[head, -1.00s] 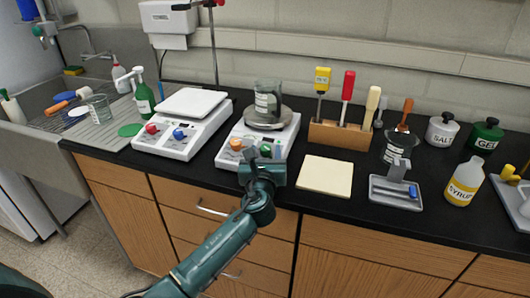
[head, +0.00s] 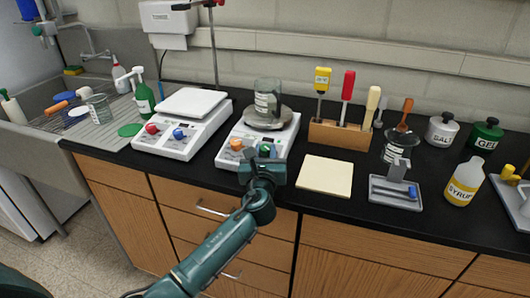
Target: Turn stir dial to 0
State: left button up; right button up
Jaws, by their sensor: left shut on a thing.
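The right-hand stirrer (head: 226,158) is a white hotplate unit with an orange dial (head: 236,144) and a green dial (head: 265,149) on its sloped front. Its dial labels are too small to read, so I cannot tell which is the stir dial. A glass beaker (head: 267,98) stands on its round plate. My left gripper (head: 262,153) is at the front of this unit, shut on the green dial, which is partly hidden by the fingers. The orange dial is free, just left of the gripper. My right gripper is out of view.
A second white unit (head: 205,128) with red and blue dials stands close on the left. A cream pad (head: 325,176) lies to the right, before a wooden tool rack (head: 340,136). A sink (head: 60,100) is at far left.

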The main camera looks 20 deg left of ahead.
pick_arm(q)
jog(key=shift+n+y, duration=0.3)
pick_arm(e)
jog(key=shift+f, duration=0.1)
